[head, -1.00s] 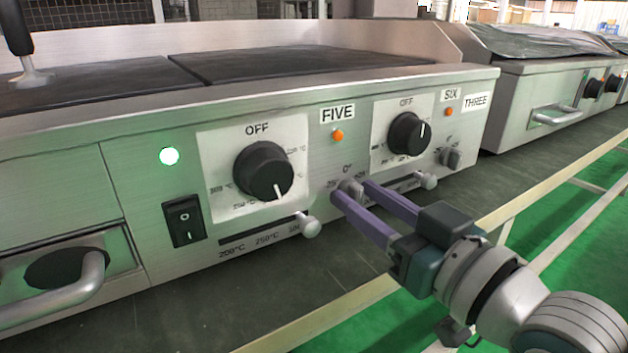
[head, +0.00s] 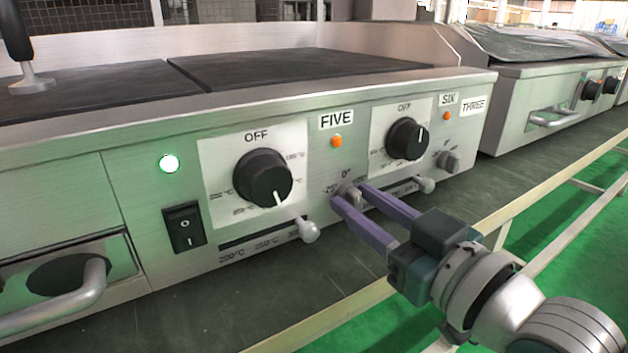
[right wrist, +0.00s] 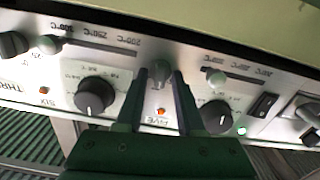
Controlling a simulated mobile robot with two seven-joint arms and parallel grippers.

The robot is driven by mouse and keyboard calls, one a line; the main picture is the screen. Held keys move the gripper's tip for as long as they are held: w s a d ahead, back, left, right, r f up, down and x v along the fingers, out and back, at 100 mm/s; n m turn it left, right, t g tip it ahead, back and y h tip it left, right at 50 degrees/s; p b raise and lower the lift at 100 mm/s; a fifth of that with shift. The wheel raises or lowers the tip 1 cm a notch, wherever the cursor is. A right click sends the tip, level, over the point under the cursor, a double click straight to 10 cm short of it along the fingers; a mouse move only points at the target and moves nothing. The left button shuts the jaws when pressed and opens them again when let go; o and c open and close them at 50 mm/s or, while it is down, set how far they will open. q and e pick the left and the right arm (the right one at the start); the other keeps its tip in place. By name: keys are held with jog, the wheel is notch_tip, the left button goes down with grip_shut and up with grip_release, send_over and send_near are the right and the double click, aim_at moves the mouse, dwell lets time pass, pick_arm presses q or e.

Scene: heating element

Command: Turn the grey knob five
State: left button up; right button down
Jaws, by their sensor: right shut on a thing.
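The grey knob five (head: 347,191) is a small grey knob on the steel front panel, below the FIVE label (head: 337,119) and its orange light (head: 336,141). My right gripper (head: 351,196) has its two purple fingers on either side of this knob and is shut on it. In the right wrist view the same knob (right wrist: 160,70) sits between the fingertips (right wrist: 159,79), with the panel upside down. The marks around the knob are partly covered, and its exact angle is hard to read. My left gripper is not in view.
Large black dials stand left (head: 263,178) and right (head: 407,139) of the knob. Slider handles stick out at lower left (head: 308,230) and right (head: 426,185). A second grey knob (head: 447,161) is under SIX. A rail (head: 480,229) runs in front of the panel.

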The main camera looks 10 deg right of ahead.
jog(key=n+p, duration=0.1)
jog(key=n, duration=0.1)
jog(key=shift+r+n, duration=0.1)
jog(key=shift+n, duration=0.2)
jog(key=n, duration=0.2)
jog(key=shift+a+n+p, duration=0.1)
jog(key=shift+n+p, duration=0.25)
jog(key=shift+n, duration=0.05)
jog(key=n, duration=0.4)
jog(key=shift+n, duration=0.7)
jog(key=c, duration=0.8)
grip_release()
jog(key=shift+c, duration=0.2)
jog(key=shift+s+p, duration=0.15)
jog(key=shift+p, duration=0.15)
